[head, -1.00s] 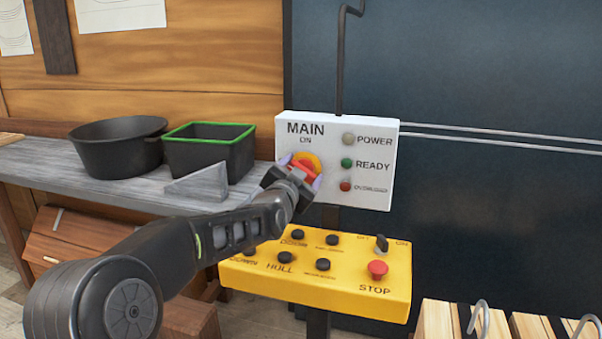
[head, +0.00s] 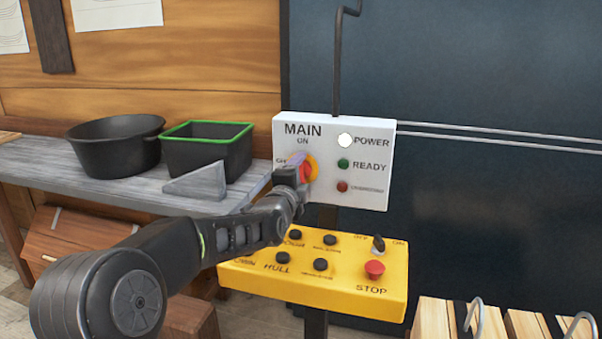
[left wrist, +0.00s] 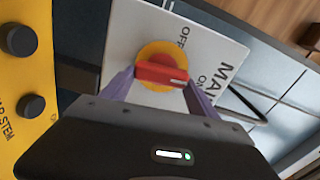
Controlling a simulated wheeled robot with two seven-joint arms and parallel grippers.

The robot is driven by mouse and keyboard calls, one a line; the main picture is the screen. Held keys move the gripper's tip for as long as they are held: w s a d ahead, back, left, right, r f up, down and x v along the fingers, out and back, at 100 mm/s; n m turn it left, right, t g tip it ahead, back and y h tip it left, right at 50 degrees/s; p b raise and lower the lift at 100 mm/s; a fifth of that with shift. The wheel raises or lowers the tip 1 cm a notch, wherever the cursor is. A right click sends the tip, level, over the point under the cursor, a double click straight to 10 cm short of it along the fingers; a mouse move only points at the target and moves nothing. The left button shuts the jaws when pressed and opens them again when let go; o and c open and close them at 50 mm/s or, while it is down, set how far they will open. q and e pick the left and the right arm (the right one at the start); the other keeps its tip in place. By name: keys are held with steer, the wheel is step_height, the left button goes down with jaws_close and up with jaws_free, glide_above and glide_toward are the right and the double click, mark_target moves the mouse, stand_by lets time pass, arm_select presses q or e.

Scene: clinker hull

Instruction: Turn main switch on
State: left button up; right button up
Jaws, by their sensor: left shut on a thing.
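The main switch is a red handle (left wrist: 161,74) on a round yellow plate (left wrist: 152,51), set in a white panel (head: 383,132) marked MAIN. My left gripper (left wrist: 160,82) is shut on the red handle, with one purple finger on each side of it in the left wrist view. In the head view my left gripper (head: 302,168) covers part of the switch. On the panel the POWER lamp (head: 345,140) glows white. The READY lamp (head: 343,163) is green and a red lamp (head: 342,187) sits below it; I cannot tell whether these two are lit. My right gripper is out of view.
A yellow control box (head: 300,290) with black buttons, a small switch and a red STOP button (head: 374,268) stands below the panel. A grey bench (head: 60,170) at the left holds a round black tub (head: 115,148) and a green-rimmed bin (head: 207,150).

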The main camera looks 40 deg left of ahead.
arm_select(q)
steer(key=shift+f+m, duration=0.1)
steer(key=shift+m, duration=0.5)
steer(key=o, duration=1.4)
steer(key=shift+c, duration=0.2)
steer(key=shift+s, duration=0.1)
steer(key=b+v, duration=0.1)
steer(key=v, duration=0.6)
steer(key=shift+s+d, duration=0.15)
steer(key=shift+s, duration=0.15)
